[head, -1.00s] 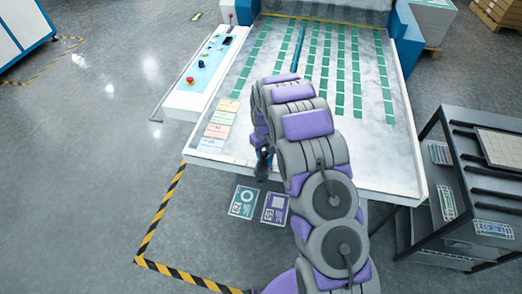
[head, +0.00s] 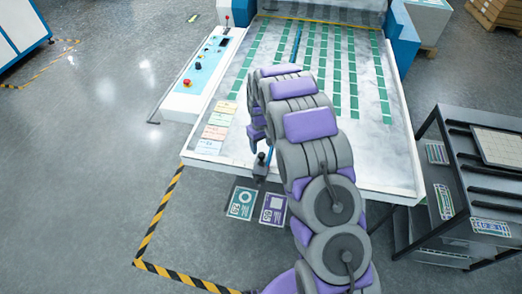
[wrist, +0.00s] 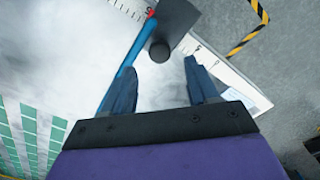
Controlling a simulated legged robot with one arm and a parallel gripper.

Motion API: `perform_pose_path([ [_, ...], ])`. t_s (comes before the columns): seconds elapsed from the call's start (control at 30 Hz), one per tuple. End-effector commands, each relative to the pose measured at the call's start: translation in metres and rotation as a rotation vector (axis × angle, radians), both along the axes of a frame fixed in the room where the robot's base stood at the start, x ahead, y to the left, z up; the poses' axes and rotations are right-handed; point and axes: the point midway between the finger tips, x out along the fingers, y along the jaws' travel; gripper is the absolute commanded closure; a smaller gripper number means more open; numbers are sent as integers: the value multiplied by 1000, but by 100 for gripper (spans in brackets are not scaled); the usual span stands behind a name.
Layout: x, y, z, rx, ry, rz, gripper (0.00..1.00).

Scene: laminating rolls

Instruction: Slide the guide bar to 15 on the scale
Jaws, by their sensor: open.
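The guide bar (head: 297,42) is a thin blue strip running lengthwise over the white table. Its dark end block (head: 261,165), with a round knob, sits at the table's front edge. In the wrist view the blue bar (wrist: 133,55) meets the dark block (wrist: 178,22), and the black knob (wrist: 160,51) stands out from it. The white scale (wrist: 205,55) with black ticks shows on both sides of the block, which covers part of it; I cannot read its value surely. My gripper (wrist: 160,66) is open, with the knob just beyond and between its fingertips, apparently not gripped.
The white table (head: 385,180) carries rows of green pieces. A control panel (head: 203,70) with a red button is at its left. Coloured cards (head: 215,125) lie at the front left. A dark rack (head: 440,215) stands at the right. Striped floor tape (head: 155,225) marks the front left.

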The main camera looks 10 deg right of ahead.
Motion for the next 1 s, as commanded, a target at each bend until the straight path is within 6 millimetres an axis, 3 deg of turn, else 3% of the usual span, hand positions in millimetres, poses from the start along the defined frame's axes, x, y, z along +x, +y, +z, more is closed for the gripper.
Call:
perform_pose_path([
  [0.2,1,0,52,-1,-4,0,41],
  [0.5,2,1,106,-1,0,0,41],
  [0.7,1,1,121,-1,0,0,41],
  [1.0,1,1,122,-1,2,0,41],
])
